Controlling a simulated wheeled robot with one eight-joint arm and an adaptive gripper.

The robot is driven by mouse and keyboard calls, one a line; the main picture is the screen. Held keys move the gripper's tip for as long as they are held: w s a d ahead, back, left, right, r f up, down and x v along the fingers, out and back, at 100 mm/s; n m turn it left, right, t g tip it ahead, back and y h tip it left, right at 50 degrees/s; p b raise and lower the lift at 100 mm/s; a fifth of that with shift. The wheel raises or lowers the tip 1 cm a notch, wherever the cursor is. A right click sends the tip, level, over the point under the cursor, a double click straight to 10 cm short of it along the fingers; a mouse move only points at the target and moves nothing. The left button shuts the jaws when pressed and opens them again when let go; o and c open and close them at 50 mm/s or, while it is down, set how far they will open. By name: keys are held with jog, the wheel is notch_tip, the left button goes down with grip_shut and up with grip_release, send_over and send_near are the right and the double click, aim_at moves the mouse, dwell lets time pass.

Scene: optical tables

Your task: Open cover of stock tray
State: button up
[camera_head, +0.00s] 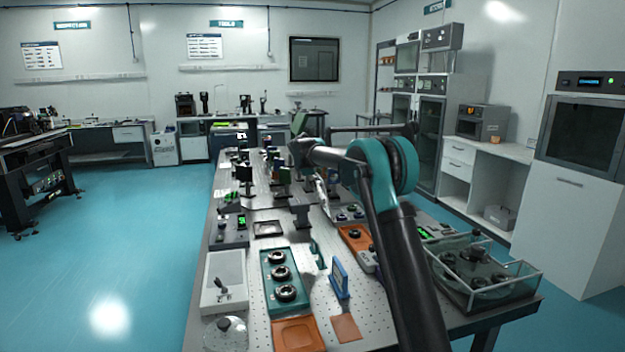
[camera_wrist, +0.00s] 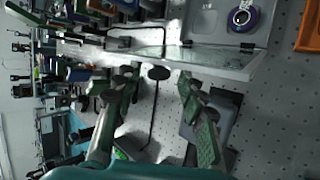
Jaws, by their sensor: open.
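The stock tray (camera_wrist: 207,18) is a light grey box at the top of the wrist view, with a dark purple-rimmed ring lying inside. Its clear cover (camera_wrist: 190,60) has a pale frame and dark hinges on the tray's edge. The cover looks swung open, standing out from the hinge side towards my gripper. In the head view the tray (camera_head: 348,214) appears partly behind my arm, with a pale raised panel beside it. My gripper (camera_wrist: 155,78) is open and empty, its green-padded fingers spread below the cover and apart from it. In the head view my arm hides the fingers.
An orange tray (camera_head: 355,238) lies just nearer than the stock tray. A glass-walled box (camera_head: 485,290) stands at the table's right edge. A teal tray (camera_head: 268,300) of black rings and a blue upright plate (camera_head: 340,278) stand in front. Mounted optics crowd the far table.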

jog(key=v, duration=1.2)
jog(key=shift+f, duration=0.1)
